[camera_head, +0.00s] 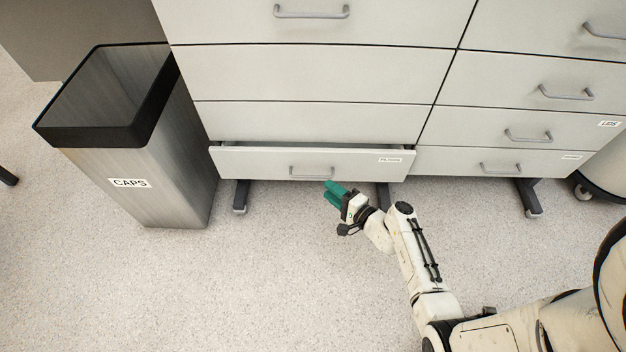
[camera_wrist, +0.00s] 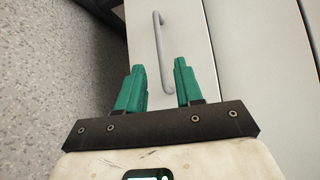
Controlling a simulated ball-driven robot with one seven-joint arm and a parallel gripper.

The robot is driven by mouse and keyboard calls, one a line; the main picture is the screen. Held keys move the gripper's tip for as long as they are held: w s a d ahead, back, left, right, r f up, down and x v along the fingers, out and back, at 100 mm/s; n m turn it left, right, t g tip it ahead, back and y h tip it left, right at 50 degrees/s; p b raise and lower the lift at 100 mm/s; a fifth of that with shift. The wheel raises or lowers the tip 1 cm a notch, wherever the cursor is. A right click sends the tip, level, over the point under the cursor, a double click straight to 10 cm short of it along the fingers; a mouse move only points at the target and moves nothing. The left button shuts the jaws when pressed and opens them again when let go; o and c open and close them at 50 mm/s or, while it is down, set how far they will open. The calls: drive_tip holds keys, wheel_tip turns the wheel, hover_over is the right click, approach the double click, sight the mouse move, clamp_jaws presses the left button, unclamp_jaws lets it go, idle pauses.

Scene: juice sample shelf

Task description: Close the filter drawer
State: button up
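The filter drawer (camera_head: 250,162) is the bottom left drawer of the cabinet in the head view, with a small label at its right end. It stands a little open, with a dark gap along its top edge. Its grey bar handle (camera_head: 311,172) is at the middle of the front. My gripper (camera_head: 334,193) has green fingers and is just in front of and below the handle in the picture.
A metal bin (camera_head: 140,180) labelled CAPS stands left of the cabinet. The other drawers, such as the one above (camera_head: 310,120), look shut. A dark cabinet leg (camera_head: 241,195) stands under the drawer. A round grey container (camera_head: 605,165) is at the right. The speckled floor in front is clear.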

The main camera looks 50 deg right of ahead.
drive_tip(key=w+f+b, duration=0.1)
drive_tip(key=w, duration=0.6)
drive_tip(key=shift+w+d+b, duration=0.15)
drive_tip(key=shift+d+b, duration=0.2)
drive_tip(key=shift+d, duration=0.1)
clamp_jaws()
